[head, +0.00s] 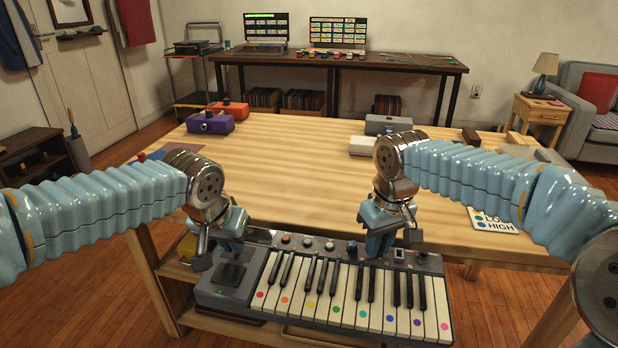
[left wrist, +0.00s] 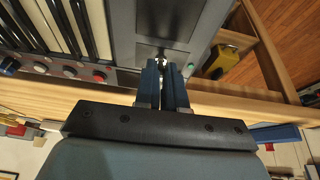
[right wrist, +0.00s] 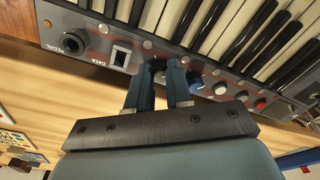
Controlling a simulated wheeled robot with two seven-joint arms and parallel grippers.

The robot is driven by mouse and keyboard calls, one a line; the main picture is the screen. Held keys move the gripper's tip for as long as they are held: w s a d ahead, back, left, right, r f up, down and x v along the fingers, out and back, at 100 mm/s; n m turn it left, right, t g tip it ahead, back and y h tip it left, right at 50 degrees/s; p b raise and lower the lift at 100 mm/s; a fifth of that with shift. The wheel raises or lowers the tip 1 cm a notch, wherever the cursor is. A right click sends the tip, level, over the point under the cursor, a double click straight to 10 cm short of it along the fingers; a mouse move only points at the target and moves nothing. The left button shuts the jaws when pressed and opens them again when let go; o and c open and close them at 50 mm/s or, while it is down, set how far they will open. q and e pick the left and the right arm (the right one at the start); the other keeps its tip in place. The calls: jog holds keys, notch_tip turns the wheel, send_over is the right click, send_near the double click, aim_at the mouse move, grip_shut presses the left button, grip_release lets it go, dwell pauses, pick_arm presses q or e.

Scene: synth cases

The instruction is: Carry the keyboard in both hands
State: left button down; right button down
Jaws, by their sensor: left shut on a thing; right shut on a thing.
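The keyboard (head: 340,304) is grey with white and black keys and coloured dots on the white keys. In the head view it is level at the table's near edge, over the front shelf. My left gripper (head: 222,246) is shut on its back edge near the left end panel; this grip also shows in the left wrist view (left wrist: 163,78). My right gripper (head: 378,246) is shut on the back edge right of the middle, among the knobs, as in the right wrist view (right wrist: 158,82). The fingertips are partly hidden. I cannot tell whether the keyboard touches the table.
The wooden table (head: 300,180) has a bare middle. A purple box (head: 209,123), an orange box (head: 230,109) and a grey box (head: 388,124) stand towards its back. A HIGH/LOW card (head: 493,220) lies on its right. A yellow object (left wrist: 223,62) sits on the shelf below.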

pick_arm(q)
jog(key=shift+d+r, duration=0.15)
jog(key=shift+r, duration=0.05)
pick_arm(e)
jog(key=shift+a+r, duration=0.2)
